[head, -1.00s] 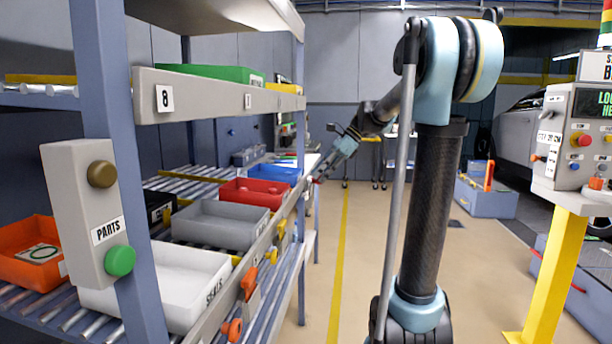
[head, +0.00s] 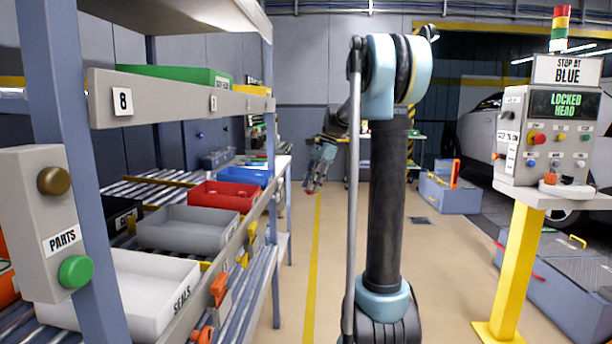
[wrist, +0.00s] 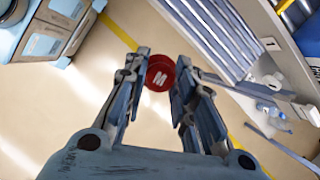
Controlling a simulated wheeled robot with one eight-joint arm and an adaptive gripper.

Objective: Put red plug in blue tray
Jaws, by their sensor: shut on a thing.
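My gripper (head: 312,188) hangs pointing down over the aisle, to the right of the shelf rack. In the wrist view its fingertips (wrist: 160,75) are closed on the red plug (wrist: 158,71), a round red cap with a white mark. In the head view the plug is only a small red spot (head: 310,191) at the fingertips. The blue tray (head: 246,177) sits on the rack's roller shelf, behind the red tray and left of my gripper. Its inside is mostly hidden. A blue surface (wrist: 309,38) shows at the wrist view's right edge; I cannot tell whether it is this tray.
A red tray (head: 222,198), a grey tray (head: 185,230) and a white tray (head: 150,285) line the roller shelf nearer me. A rack upright (head: 267,150) and front rail stand between tray row and aisle. The control stand (head: 560,130) is at right. The aisle floor is open.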

